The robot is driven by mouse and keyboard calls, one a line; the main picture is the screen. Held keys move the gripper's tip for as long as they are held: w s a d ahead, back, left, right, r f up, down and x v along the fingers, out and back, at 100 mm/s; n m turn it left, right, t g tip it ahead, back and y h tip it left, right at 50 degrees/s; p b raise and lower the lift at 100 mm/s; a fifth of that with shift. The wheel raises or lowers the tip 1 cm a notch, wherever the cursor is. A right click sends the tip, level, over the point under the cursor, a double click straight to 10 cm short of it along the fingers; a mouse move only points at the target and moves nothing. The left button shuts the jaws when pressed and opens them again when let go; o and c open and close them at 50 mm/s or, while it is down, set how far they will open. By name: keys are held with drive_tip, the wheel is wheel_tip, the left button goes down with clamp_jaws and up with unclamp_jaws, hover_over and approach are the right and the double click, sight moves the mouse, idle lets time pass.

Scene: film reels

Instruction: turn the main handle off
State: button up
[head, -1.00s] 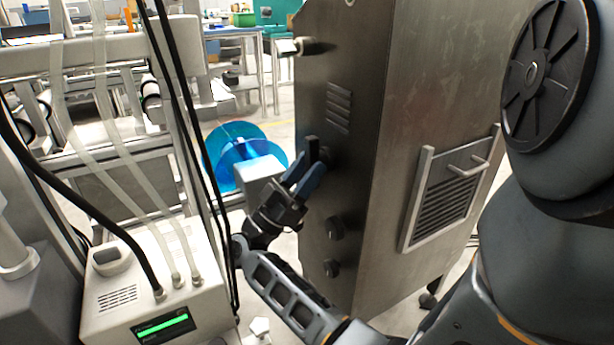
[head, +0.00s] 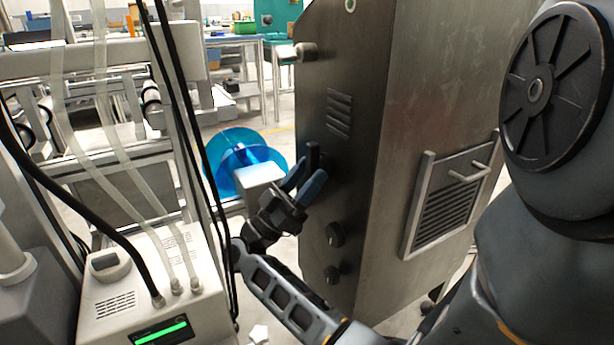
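The main handle (head: 313,154) appears to be the dark knob-like lever standing upright on the narrow left face of the metal cabinet (head: 350,105). My gripper (head: 313,168) is in front of that face with its two blue fingers spread apart. The fingertips are close to the handle, one on each side of its lower part in the picture. I cannot tell whether they touch it. The fingers partly hide the handle's base. Nothing is seen held between the fingers.
Two round black knobs, an upper one (head: 335,234) and a lower one (head: 332,274), sit below the handle. A latch (head: 297,51) sticks out above. A white device (head: 150,290) with hanging tubes and black cables stands close on the left. A blue reel (head: 235,160) is behind.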

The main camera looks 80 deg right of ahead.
drive_tip(key=shift+s+a+r+n+t+h+p, duration=0.1)
drive_tip(key=shift+n+t+h+p, duration=0.65)
drive_tip(key=shift+n, duration=0.5)
drive_tip(key=shift+r+n+t+h+p, duration=0.1)
drive_tip(key=shift+n+t+h+p, duration=0.3)
drive_tip(key=shift+n+t+h, duration=0.7)
